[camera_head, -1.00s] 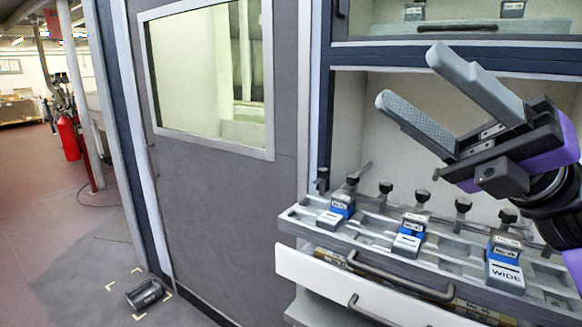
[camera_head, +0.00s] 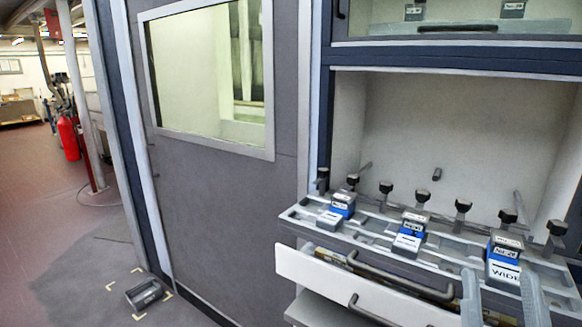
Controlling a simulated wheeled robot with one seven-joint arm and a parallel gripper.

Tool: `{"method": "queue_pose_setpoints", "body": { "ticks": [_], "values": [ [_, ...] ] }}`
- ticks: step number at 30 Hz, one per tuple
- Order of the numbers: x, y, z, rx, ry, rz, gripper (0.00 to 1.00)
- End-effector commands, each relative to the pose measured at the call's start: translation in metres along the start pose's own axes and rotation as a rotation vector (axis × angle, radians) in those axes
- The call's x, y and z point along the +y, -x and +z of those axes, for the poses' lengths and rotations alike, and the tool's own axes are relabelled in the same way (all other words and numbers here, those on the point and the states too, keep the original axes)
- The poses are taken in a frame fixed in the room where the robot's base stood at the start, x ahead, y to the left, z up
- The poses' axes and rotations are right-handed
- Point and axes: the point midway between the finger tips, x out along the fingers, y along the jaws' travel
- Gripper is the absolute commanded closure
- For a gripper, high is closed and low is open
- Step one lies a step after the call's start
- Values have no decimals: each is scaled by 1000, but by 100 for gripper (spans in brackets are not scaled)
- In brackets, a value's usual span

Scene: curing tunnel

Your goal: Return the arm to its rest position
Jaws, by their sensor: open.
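My gripper (camera_head: 499,272) is at the bottom right of the head view, in front of the rack. Its two grey fingers point up and stand apart with nothing held between them. The fingers cover part of the rack's front and of the WIDE block. The rest of my arm is below the picture's edge and hidden.
The grey rack (camera_head: 374,240) holds several labelled blue-and-white blocks, among them the WIDE block (camera_head: 503,262). A white drawer (camera_head: 330,279) with dark handles juts out below. A windowed door (camera_head: 215,190) stands left. A dark handled object (camera_head: 145,294) lies on the floor.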

Motion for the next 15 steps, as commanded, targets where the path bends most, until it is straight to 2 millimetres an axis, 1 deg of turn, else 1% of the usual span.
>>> {"method": "queue_pose_setpoints", "body": {
  "ticks": [1,5,6,11,12,14,15],
  "values": [
    [-1,21,9,-66,-27,8,50],
    [-2,71,28,-226,-82,23,50],
    [-2,88,32,-274,-98,25,50],
    [-3,153,42,-463,-140,21,50],
    [-3,170,42,-509,-148,16,50],
    [-3,194,41,-576,-156,7,50],
    [-2,210,40,-620,-158,-1,50]
  ]
}}
